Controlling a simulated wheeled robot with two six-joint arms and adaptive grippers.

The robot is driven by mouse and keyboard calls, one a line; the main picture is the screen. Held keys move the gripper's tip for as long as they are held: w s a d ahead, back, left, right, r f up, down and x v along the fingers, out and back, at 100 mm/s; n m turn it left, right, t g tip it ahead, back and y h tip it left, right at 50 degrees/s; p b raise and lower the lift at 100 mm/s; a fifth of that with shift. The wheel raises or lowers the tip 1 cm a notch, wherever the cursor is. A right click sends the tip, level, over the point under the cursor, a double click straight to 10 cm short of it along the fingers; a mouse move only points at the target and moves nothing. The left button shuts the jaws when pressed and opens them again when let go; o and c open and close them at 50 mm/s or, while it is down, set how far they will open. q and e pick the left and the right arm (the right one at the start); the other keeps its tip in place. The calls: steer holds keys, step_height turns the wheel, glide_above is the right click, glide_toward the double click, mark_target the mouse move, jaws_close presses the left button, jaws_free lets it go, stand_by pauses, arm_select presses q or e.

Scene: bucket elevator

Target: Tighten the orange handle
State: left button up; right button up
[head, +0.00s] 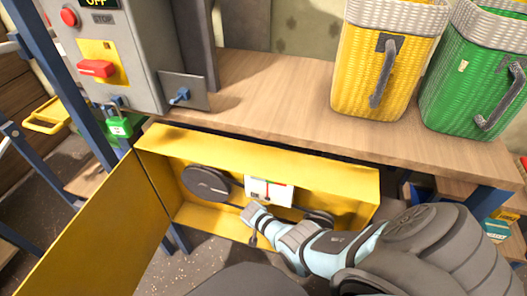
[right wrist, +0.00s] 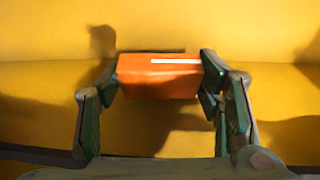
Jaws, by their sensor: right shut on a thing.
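The orange handle (right wrist: 158,80) is a small block with a white stripe on top, seen in the right wrist view against a yellow wall. My right gripper (right wrist: 160,76) is shut on it, with one green-grey finger at each end. In the head view my right gripper (head: 254,218) reaches into the open yellow housing (head: 290,157) under the bench, just below a white gauge plate (head: 269,191). The orange handle is hidden behind the gripper in the head view. My left gripper is out of view.
A dark pulley (head: 205,184) with a belt sits in the housing, whose yellow door (head: 110,225) hangs open at the left. Yellow (head: 365,75) and green (head: 462,90) baskets stand on the wooden bench (head: 270,105). A grey control box (head: 110,50) stands at the left.

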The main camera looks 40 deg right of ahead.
stand_by(0.3)
steer(key=o, duration=1.2)
steer(key=shift+c, duration=0.2)
steer(key=v, duration=0.7)
steer(key=shift+r, duration=0.25)
steer(key=shift+s+a+f, duration=0.1)
steer(key=shift+s, duration=0.05)
